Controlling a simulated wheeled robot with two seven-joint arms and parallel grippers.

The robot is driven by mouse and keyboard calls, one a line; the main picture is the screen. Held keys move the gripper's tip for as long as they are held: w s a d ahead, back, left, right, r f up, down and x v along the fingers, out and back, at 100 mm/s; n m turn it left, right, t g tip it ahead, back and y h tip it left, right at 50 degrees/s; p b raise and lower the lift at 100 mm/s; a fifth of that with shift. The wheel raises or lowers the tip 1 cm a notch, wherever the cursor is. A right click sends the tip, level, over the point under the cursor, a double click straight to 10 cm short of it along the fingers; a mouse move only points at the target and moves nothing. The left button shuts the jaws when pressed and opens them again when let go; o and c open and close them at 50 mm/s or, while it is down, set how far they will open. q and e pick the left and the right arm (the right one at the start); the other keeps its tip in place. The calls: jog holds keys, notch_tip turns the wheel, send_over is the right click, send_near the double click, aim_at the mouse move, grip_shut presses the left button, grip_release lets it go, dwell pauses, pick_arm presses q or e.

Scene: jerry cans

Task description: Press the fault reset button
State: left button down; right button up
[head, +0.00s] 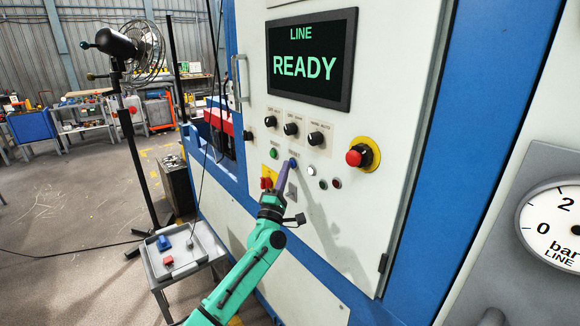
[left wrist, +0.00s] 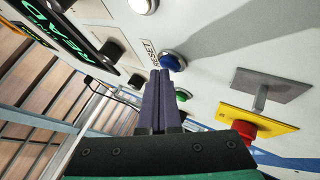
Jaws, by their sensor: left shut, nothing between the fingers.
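The blue reset button (head: 294,161) is on the white control panel (head: 345,215), below a row of black knobs. In the left wrist view the blue button (left wrist: 173,61) sits in a silver ring beside the label "RESET". My left gripper (head: 288,166) is shut and empty, its purple fingers pointing at the panel. In the left wrist view the fingertips (left wrist: 160,73) are right at the blue button's edge; I cannot tell whether they touch it. The screen (head: 312,62) reads "LINE READY" in green. My right gripper is not in view.
A green button (head: 274,153), a white lamp (head: 311,171) and a red emergency stop (head: 356,157) on yellow are nearby. A red switch (left wrist: 243,130) on a yellow plate is beside the fingers. A grey tray table (head: 205,262) stands left of my arm.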

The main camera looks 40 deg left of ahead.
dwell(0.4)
pick_arm(q)
jog(key=shift+s+a+p, duration=0.2)
jog(key=shift+s+p, duration=0.15)
jog(key=shift+s, duration=0.4)
jog(key=s, duration=0.1)
jog(key=s+a+p, duration=0.1)
jog(key=s, duration=0.2)
jog(key=shift+s+a, duration=0.25)
jog(key=shift+s, duration=0.15)
dwell(0.4)
